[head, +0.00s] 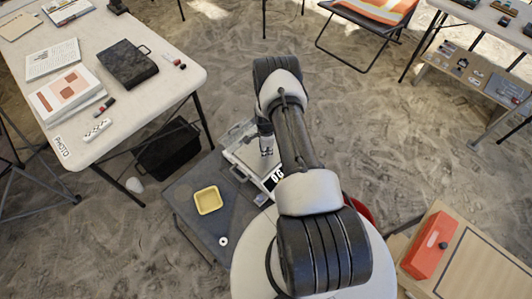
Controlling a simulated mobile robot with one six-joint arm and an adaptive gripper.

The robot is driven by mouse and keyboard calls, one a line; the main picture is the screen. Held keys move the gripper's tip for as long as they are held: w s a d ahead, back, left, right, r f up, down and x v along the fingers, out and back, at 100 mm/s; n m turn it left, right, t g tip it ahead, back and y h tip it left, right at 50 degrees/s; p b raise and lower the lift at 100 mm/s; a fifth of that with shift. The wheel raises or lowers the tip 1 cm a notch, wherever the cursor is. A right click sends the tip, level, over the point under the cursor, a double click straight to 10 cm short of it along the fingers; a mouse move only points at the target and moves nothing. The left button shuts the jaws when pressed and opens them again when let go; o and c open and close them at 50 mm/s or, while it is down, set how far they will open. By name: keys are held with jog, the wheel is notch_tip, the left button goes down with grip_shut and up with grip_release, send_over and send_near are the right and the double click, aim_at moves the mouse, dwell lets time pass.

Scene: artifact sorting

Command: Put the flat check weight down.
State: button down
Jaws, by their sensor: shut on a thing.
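My gripper (266,152) points down over a pale scale-like box (236,153) with a black-and-white display (273,179). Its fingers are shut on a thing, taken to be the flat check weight. The weight is too small and too hidden between the fingertips to make out its shape. I cannot tell whether it touches the box's surface or hangs above it. My own arm covers the box's right side.
The low dark table (190,222) holds a yellow tray (208,200) and a small white ring (223,241). A black crate (168,150) stands on the sand. A white table (140,110) with books is at left. A red box (430,245) lies on a wooden surface at right.

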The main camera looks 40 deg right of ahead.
jog(key=shift+f, duration=0.8)
jog(key=shift+f, duration=0.1)
jog(key=shift+f+b, duration=0.15)
jog(key=shift+b, duration=0.2)
jog(key=c, duration=1.5)
grip_release()
jog(key=shift+c, duration=0.2)
